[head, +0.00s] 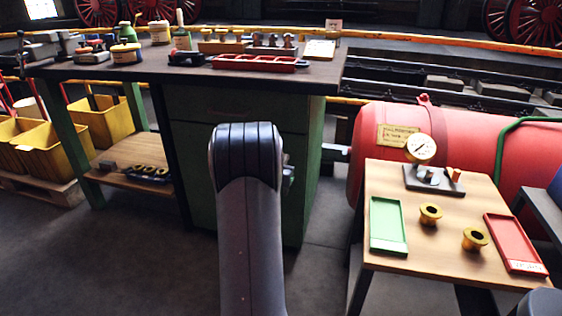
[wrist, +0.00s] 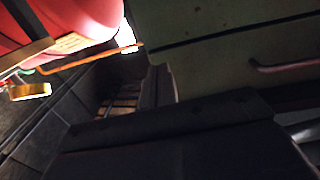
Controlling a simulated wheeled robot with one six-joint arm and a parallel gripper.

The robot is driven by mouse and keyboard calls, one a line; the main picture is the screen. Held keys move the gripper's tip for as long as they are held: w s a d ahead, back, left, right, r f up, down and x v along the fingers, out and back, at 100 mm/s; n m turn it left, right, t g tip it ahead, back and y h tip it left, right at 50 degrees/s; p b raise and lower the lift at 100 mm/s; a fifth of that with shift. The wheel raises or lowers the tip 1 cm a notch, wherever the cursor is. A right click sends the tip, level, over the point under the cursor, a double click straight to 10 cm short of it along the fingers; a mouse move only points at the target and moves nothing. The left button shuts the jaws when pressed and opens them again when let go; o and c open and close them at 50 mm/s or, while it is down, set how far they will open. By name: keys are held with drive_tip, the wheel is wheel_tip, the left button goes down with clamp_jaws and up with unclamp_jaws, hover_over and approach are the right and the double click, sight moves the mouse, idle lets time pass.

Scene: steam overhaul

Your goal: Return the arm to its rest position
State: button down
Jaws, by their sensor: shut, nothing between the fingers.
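My arm stands upright in the middle of the head view, bent over at its top joint, in front of the green workbench. Its outer end is mostly hidden behind my own arm link there. In the wrist view the dark body of my gripper (wrist: 185,125) fills the lower part. It is shut and holds nothing. The fingertips are hard to make out in the dark. Beyond it the wrist view shows the bench's green drawer front (wrist: 225,55) and the red tank (wrist: 65,20).
The green workbench (head: 190,82) carries tools, jars and a red tray (head: 258,62). At right a small wooden table (head: 400,262) holds a pressure gauge (head: 421,148), a green tray (head: 388,222), a red tray (head: 515,243) and two brass bushings (head: 430,214). Yellow bins (head: 100,122) stand left. Floor at front left is clear.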

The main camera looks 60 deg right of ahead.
drive_tip(key=shift+s+a, duration=0.25)
drive_tip(key=shift+a, duration=0.65)
drive_tip(key=shift+d, duration=0.1)
